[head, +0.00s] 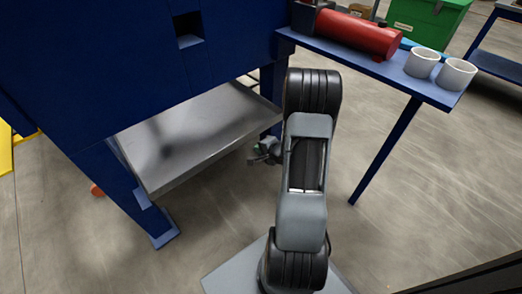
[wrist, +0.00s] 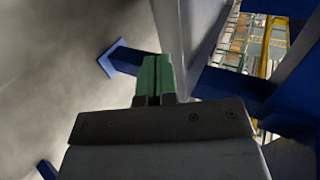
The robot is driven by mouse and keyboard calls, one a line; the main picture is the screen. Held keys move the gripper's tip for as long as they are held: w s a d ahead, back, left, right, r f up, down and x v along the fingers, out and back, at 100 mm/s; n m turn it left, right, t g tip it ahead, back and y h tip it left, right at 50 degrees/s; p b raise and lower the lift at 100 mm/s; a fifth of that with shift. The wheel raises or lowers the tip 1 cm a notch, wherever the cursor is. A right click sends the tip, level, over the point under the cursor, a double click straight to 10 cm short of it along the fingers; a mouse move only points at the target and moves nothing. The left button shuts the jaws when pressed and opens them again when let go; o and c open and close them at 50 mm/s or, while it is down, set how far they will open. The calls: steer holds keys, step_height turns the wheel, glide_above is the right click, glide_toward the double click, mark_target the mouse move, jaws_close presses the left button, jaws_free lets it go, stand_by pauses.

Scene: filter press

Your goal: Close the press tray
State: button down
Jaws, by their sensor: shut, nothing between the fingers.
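The press tray (head: 200,135) is a flat grey metal tray with a raised front lip, under the blue press (head: 120,60). It slopes and sticks out between the press legs. A grey metal face (wrist: 190,40), apparently the tray, stands right ahead of the fingertips. I cannot tell whether they touch it.
A blue side table at right holds a red cylinder (head: 358,36) and two white cups (head: 421,63). A blue press leg (head: 140,205) stands at the tray's left. A green crate (head: 428,14) is behind. The floor (head: 220,220) before the tray is clear.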

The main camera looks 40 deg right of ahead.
mark_target(242, 139)
steer(key=b+x, duration=0.1)
steer(key=x, duration=0.2)
steer(key=b+x, duration=0.1)
steer(key=x, duration=0.2)
steer(key=r+b+x, duration=0.1)
steer(key=x, duration=0.2)
steer(key=shift+w+b, duration=0.35)
steer(key=shift+b, duration=0.05)
steer(key=shift+w+a+r, duration=0.1)
steer(key=shift+w, duration=0.4)
